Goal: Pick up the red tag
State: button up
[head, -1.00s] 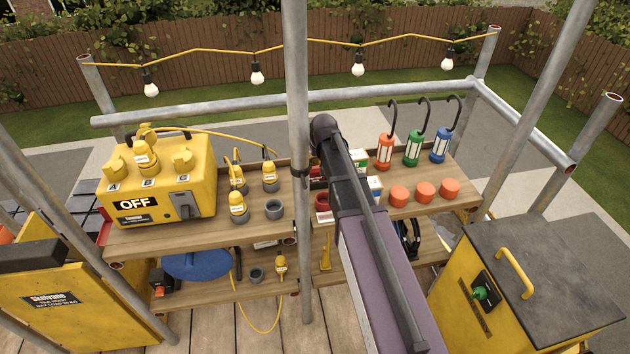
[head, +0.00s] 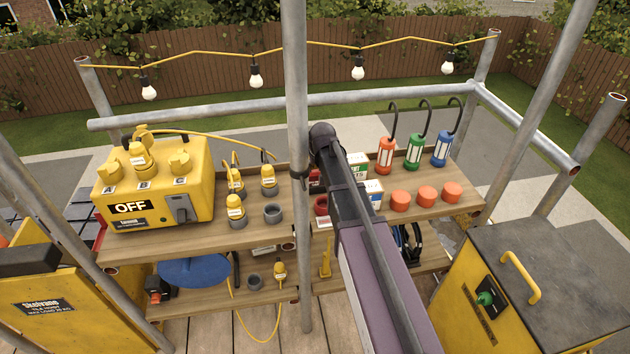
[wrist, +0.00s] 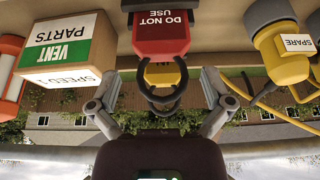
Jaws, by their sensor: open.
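The red tag (wrist: 160,35) with "DO NOT USE" lettering is at the top middle of the wrist view, which looks upside down. A dark open hook or ring (wrist: 175,101) shows just below it. My gripper (wrist: 160,85) is open, one finger on each side of the hook, with nothing gripped. The tag's body lies beyond the fingertips, and I see no contact. In the head view, a small red piece (head: 315,177) shows beside my arm, probably the tag. My arm hides the gripper there.
A yellow tag (wrist: 162,75) is close behind the red one. The VENT PARTS box (wrist: 65,45) and the yellow SPARE plug (wrist: 282,45) flank it. In the head view, a scaffold pole (head: 298,120) stands close beside my arm; orange caps (head: 426,196) sit on the shelf.

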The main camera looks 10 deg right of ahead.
aim_at(316, 173)
jog(key=shift+s+b+x, duration=0.1)
jog(key=shift+b+x, duration=0.7)
jog(key=shift+x, duration=0.05)
jog(key=shift+s+b+x, duration=0.15)
jog(key=shift+b+x, duration=0.6)
jog(key=shift+x, duration=0.1)
jog(key=shift+b+x, duration=0.75)
jog(key=shift+x, duration=0.15)
jog(key=shift+a, duration=0.1)
jog(key=c, duration=0.9)
jog(key=shift+r, duration=0.2)
notch_tip(316, 173, up, 10)
jog(key=p, duration=1)
jog(key=shift+f, duration=0.15)
